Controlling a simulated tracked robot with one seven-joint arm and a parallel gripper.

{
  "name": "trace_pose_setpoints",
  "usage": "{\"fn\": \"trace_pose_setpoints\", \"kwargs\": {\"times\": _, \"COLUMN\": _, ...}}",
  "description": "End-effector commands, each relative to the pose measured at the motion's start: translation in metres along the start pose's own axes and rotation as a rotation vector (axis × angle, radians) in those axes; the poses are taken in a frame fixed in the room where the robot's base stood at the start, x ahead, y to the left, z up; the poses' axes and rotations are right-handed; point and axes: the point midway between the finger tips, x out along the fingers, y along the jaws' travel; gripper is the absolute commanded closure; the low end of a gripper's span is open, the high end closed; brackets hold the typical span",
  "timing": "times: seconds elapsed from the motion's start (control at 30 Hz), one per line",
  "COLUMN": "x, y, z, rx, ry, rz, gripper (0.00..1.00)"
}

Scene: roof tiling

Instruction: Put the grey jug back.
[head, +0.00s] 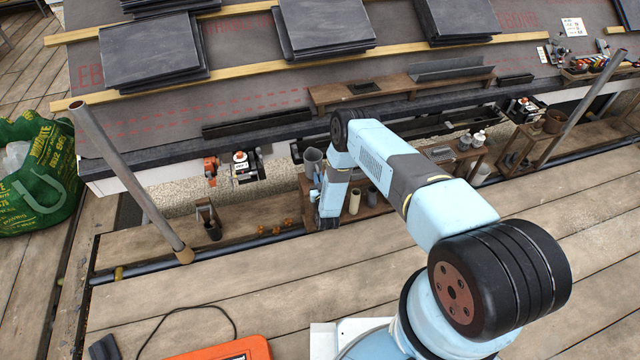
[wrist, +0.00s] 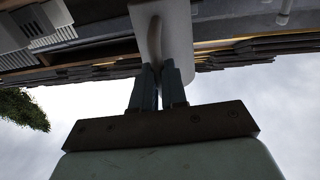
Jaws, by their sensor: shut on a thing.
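The grey jug (head: 313,160) shows in the head view beside my forearm, above the lower ledge at the eave. In the wrist view the jug (wrist: 177,30) is a pale grey body with its handle towards me. My gripper (wrist: 160,78) is shut on the handle, with both fingers close together. In the head view my wrist and arm hide most of my gripper and part of the jug. I cannot tell from these views whether the jug touches anything beneath it.
A brown wooden shelf (head: 375,207) with pale cylinders stands just right of my wrist. Another wooden stand (head: 455,155) holds small bottles. A leaning metal pole (head: 130,180) rises at left. A plank shelf (head: 400,90) lies on the roof. The front deck boards are mostly clear.

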Motion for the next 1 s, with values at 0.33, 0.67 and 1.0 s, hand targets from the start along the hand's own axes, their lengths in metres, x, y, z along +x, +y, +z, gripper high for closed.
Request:
{"fn": "trace_pose_setpoints", "kwargs": {"times": 0.33, "x": -0.002, "y": 0.001, "z": 0.028, "rx": 0.000, "ry": 0.000, "rz": 0.000, "gripper": 1.00}}
{"fn": "trace_pose_setpoints", "kwargs": {"times": 0.67, "x": -0.002, "y": 0.001, "z": 0.029, "rx": 0.000, "ry": -0.001, "rz": 0.000, "gripper": 0.83}}
{"fn": "trace_pose_setpoints", "kwargs": {"times": 1.0, "x": -0.002, "y": 0.001, "z": 0.029, "rx": 0.000, "ry": -0.001, "rz": 0.000, "gripper": 0.62}}
